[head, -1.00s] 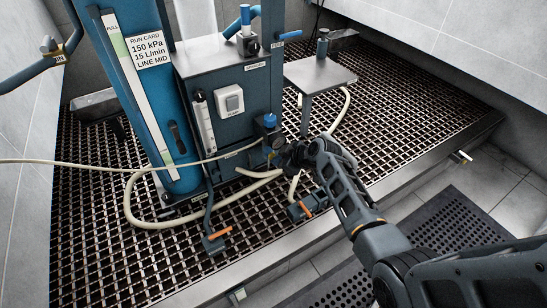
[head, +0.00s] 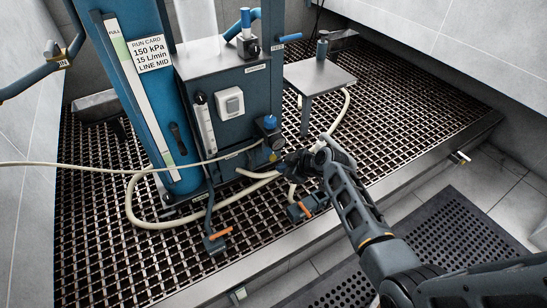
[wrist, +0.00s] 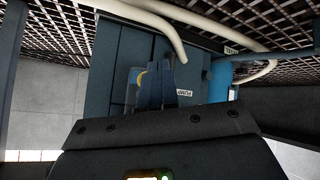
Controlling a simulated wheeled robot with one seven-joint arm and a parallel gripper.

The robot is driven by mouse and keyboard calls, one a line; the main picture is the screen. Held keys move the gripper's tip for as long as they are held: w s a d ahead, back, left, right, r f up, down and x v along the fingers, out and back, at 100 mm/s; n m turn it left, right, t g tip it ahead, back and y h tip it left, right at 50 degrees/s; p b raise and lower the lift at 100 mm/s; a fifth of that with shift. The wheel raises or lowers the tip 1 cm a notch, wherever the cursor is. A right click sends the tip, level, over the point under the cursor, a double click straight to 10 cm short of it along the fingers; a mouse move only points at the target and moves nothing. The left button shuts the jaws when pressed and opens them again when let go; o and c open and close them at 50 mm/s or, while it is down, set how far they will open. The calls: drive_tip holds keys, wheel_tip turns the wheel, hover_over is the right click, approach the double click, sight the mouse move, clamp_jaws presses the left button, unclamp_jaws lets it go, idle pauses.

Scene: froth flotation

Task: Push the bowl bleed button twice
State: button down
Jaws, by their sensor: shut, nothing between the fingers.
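The filter-regulator with a blue knob (head: 269,122) is on the lower right front of the blue machine cabinet. A small yellow mark (head: 272,157) shows low on it, beside my fingertips. The bowl bleed button itself is too small and covered to make out. My gripper (head: 282,162) is shut and empty, right at the lower part of the regulator. I cannot tell whether it touches. In the wrist view my dark fingers (wrist: 168,70) overlap a grey-blue part with a yellow arc (wrist: 140,78), in front of the cabinet panel.
A cream hose (head: 150,220) loops over the grating, and another runs across the cabinet front. A small metal table (head: 320,78) stands behind to the right. A PUMP label (wrist: 184,92) shows beside my fingers.

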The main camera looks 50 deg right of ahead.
drive_tip(key=shift+s+a+p, duration=0.25)
drive_tip(key=shift+s+a, duration=0.05)
drive_tip(key=shift+s, duration=0.65)
drive_tip(key=shift+s+a+p, duration=0.25)
drive_tip(key=shift+s, duration=0.65)
idle(1.1)
drive_tip(key=shift+s+a+p, duration=0.3)
drive_tip(key=shift+s+p, duration=0.65)
drive_tip(key=shift+p, duration=0.15)
drive_tip(key=shift+s+a+p, duration=0.25)
drive_tip(key=shift+s+p, duration=0.65)
drive_tip(key=shift+p, duration=0.15)
drive_tip(key=w+d+b, duration=0.2)
drive_tip(key=w+b, duration=0.1)
drive_tip(key=w, duration=0.5)
drive_tip(key=shift+w+d, duration=0.25)
drive_tip(key=shift+w, duration=0.05)
